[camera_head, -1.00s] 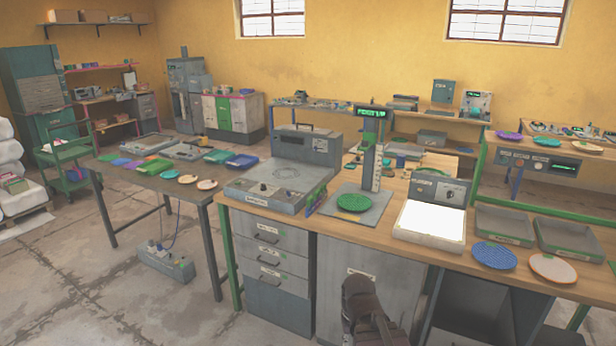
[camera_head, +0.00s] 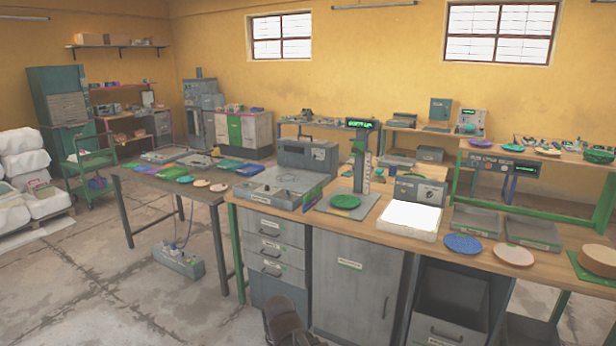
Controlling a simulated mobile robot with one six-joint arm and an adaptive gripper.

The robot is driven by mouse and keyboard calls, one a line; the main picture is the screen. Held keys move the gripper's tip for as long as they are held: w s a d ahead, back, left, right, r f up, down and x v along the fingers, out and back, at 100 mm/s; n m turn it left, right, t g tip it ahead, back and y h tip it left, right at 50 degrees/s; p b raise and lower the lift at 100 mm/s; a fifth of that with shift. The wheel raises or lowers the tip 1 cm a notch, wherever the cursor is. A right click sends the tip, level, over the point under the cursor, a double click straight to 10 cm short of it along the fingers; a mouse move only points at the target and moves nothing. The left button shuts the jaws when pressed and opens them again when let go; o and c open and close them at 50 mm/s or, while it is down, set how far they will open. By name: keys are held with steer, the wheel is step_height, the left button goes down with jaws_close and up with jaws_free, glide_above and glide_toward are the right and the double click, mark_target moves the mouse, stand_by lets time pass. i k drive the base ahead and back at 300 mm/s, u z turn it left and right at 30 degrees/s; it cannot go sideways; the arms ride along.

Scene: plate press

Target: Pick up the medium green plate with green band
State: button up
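A green plate (camera_head: 345,201) lies flat on the grey base of the gauge stand (camera_head: 372,208) on the wooden bench. Whether it has a green band is too small to tell. Smaller teal-green plates lie on the left table (camera_head: 185,179) and on the back shelf (camera_head: 513,147). A dark brown part, apparently the end of my arm with my gripper (camera_head: 285,325), shows at the bottom edge, in front of the bench drawers and well apart from the green plate. Its fingers cannot be made out.
A white light panel (camera_head: 409,221), a blue plate (camera_head: 463,244), an orange-rimmed plate (camera_head: 513,255) and grey trays (camera_head: 533,232) occupy the bench right of the stand. A grey press unit (camera_head: 284,184) stands left.

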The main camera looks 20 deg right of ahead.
mark_target(345, 201)
steer(key=u, duration=0.25)
steer(key=i, duration=0.8)
steer(key=u, duration=0.4)
steer(key=i, duration=1.6)
steer(key=z, duration=0.45)
steer(key=i, duration=0.6)
steer(key=z, duration=0.95)
steer(key=i, duration=0.75)
steer(key=z, duration=0.5)
